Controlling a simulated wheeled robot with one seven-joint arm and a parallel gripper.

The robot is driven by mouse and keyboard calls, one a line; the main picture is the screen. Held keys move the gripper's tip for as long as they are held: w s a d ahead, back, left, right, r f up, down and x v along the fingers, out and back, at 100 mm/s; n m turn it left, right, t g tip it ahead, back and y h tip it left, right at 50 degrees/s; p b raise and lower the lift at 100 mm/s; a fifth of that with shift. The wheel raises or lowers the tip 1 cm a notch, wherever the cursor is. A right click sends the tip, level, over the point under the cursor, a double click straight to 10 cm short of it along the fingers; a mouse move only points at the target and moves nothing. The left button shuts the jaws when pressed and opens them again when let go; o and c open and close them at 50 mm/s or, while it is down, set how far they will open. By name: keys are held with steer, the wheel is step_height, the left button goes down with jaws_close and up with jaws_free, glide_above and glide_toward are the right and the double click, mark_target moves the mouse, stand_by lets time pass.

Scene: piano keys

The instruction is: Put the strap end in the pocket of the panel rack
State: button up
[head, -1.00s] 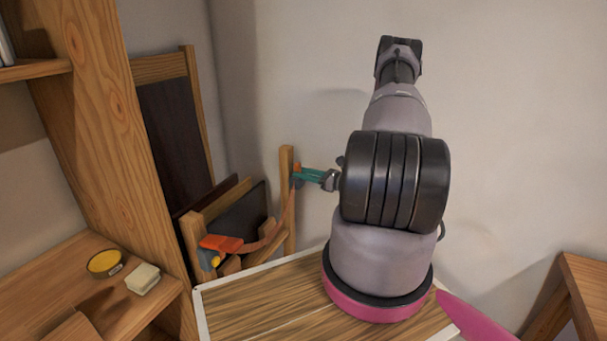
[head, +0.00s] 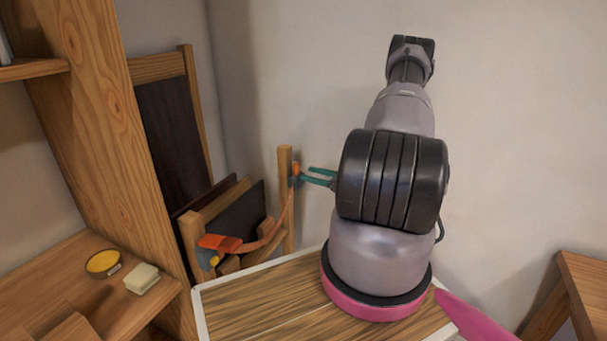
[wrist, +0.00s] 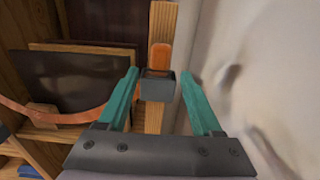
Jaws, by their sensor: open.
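The orange strap (head: 266,243) runs from an orange buckle piece (head: 220,242) on the rack's near post up to its far post. Its orange end (wrist: 159,57) sits in a grey pocket (wrist: 157,86) on that post and sticks out above it in the wrist view. The wooden panel rack (head: 285,195) holds dark panels. My gripper (head: 309,175) has teal fingers and is open. In the wrist view its fingers (wrist: 159,75) stand on either side of the pocket, apart from the strap end. The wrist hides the lower post.
A pale wall (wrist: 225,70) is close on the right of my gripper. A tall wooden shelf (head: 105,130) stands left of the rack, with a yellow tin (head: 103,263) and a pale block (head: 142,278) on its lower board. A wooden table top (head: 270,300) lies in front.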

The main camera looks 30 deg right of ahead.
steer(key=v, duration=0.8)
steer(key=s+a+r+n+g, duration=0.1)
steer(key=a+r+n+g, duration=0.6)
steer(key=r, duration=0.4)
steer(key=s+a+r+n+g, duration=0.2)
steer(key=a+r+n+g, duration=0.3)
steer(key=a+r+n, duration=0.5)
steer(key=s+a+r+n+t+h, duration=0.2)
steer(key=s+a+r+n+h, duration=0.1)
steer(key=s+r, duration=0.4)
steer(key=s+a+r+n+t+h, duration=0.2)
steer(key=s+r+h, duration=0.4)
steer(key=r, duration=0.7)
steer(key=shift+s+a+n+t, duration=0.45)
steer(key=shift+s+n, duration=0.4)
steer(key=shift+n, duration=0.25)
